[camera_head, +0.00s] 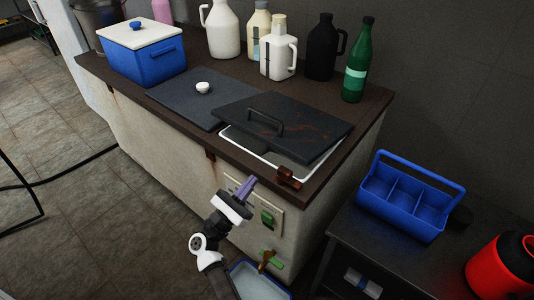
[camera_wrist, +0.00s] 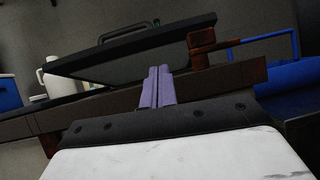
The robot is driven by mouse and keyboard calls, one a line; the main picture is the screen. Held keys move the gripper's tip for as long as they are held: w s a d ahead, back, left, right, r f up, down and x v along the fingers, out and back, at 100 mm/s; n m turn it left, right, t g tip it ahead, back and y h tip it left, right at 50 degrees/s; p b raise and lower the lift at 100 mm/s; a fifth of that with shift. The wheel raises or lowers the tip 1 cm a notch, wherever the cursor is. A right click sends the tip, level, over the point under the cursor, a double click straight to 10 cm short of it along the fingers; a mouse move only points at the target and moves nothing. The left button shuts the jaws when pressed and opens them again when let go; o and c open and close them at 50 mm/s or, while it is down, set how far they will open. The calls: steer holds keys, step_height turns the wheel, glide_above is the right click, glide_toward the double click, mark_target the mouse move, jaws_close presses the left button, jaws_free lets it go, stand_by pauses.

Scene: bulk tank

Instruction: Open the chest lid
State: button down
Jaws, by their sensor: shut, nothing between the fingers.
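The chest (camera_head: 170,140) is a long pale cabinet with a dark brown top. Its dark lid (camera_head: 310,125) has a black bar handle (camera_head: 265,122) and rusty marks. The lid sits tilted and partly raised over a white-rimmed opening (camera_head: 240,140); its underside shows in the wrist view (camera_wrist: 125,62). A rusty brown latch (camera_head: 287,178) is on the front edge by the opening, also at the right in the wrist view (camera_wrist: 202,42). My gripper (camera_head: 251,182) is shut and empty, in front of the chest and below its top edge. Its purple fingers (camera_wrist: 159,72) overlap the lid's underside in the wrist view; contact cannot be told.
A blue cooler (camera_head: 154,66) with a white lid, several jugs and a green bottle (camera_head: 358,60) stand along the back and left. A flat dark panel (camera_head: 185,95) with a white knob lies left. A blue caddy (camera_head: 405,200) and red container (camera_head: 505,270) stand right.

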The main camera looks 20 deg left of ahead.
mark_target(270, 146)
steer(key=w+r+p, duration=0.1)
steer(key=w, duration=0.1)
steer(key=w+d+r+n+y+p, duration=0.1)
steer(key=w, duration=0.1)
steer(key=w+d+r+y+p, duration=0.1)
steer(key=w+p, duration=0.1)
steer(key=shift+w+n+t, duration=0.1)
steer(key=shift+n+t, duration=0.3)
steer(key=shift+w+r+p, duration=0.25)
steer(key=shift+r+p, duration=0.6)
steer(key=shift+r, duration=0.2)
steer(key=shift+w+d+r+p, duration=0.1)
steer(key=shift+w+r+p, duration=0.15)
steer(key=shift+r, duration=0.4)
steer(key=shift+r, duration=0.1)
